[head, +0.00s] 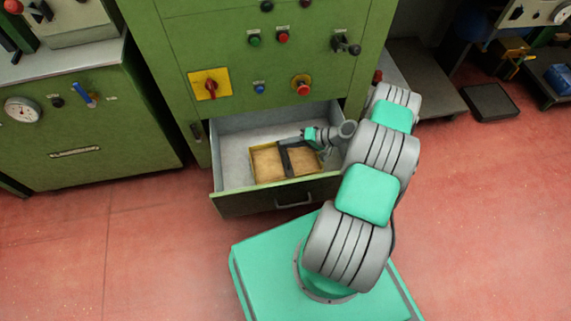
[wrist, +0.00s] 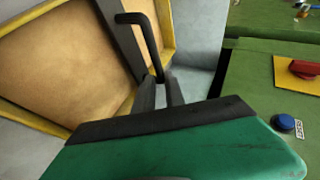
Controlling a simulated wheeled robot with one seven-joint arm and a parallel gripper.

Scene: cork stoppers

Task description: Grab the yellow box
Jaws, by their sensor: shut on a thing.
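The yellow box (head: 253,168) is a shallow tray with a yellow rim, tan inside, split by a dark divider. It sits in the open drawer. In the wrist view its yellow rim (wrist: 32,119) shows at the left. A black bar handle (wrist: 146,35) rises over the divider. My gripper (wrist: 161,88) is shut on the lower right end of this handle. In the head view my gripper (head: 296,143) is at the back of the box, and the handle is hard to make out. I cannot tell whether the box touches the drawer floor.
The grey-floored drawer (head: 229,145) is pulled out from a green cabinet (head: 225,45), its walls around the box. The cabinet front has knobs and buttons above the drawer. A second green cabinet (head: 95,140) stands at the left. Red floor (head: 130,240) is clear in front.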

